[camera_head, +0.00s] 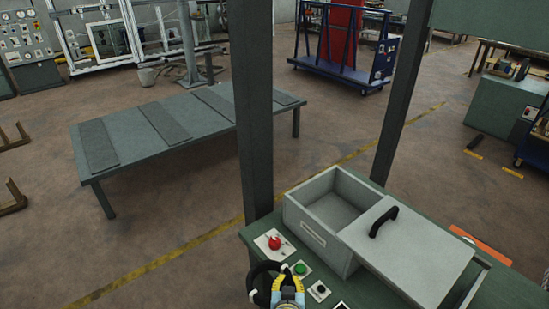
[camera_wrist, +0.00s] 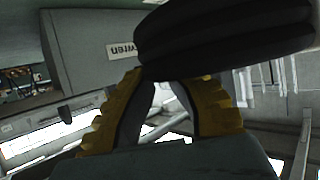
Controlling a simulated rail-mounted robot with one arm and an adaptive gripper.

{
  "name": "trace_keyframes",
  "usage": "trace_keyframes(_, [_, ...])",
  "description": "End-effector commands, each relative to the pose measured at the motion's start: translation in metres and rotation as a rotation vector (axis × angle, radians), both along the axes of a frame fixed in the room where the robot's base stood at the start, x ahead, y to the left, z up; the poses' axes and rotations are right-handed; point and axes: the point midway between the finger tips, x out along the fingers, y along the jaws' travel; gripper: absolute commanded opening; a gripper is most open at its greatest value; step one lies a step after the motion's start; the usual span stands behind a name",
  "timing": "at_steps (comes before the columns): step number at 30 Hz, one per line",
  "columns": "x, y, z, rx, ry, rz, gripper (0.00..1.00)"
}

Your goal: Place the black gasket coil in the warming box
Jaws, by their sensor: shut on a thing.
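The warming box (camera_head: 345,262) is a pale grey box with a label on its front, on the green bench. Its lid (camera_head: 415,250), with a black handle, lies over the right part, leaving the left part open and empty-looking. My gripper (camera_head: 284,280) has yellow fingers and is at the bottom of the head view, in front of the box and outside it. It is shut on the black gasket coil (camera_head: 258,283). In the wrist view the thick ribbed coil (camera_wrist: 225,40) is at the tips of the yellow fingers (camera_wrist: 165,85), with a grey labelled wall (camera_wrist: 85,60) behind.
A red button (camera_head: 274,243), a green button (camera_head: 300,268) and a black knob (camera_head: 320,289) sit on the bench left of the box. Dark upright posts (camera_head: 256,110) (camera_head: 402,95) rise behind the bench. A low grey table (camera_head: 150,125) stands farther back.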

Motion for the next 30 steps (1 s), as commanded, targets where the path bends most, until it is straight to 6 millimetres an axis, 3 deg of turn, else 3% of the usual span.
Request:
trace_keyframes(7, [0.01,0.047,0.002,0.0,-0.002,0.096,0.0])
trace_keyframes(20, [-0.017,0.037,0.041,-0.003,-0.001,0.075,0.0])
trace_keyframes(30, [-0.051,0.035,0.088,-0.004,0.0,0.07,0.0])
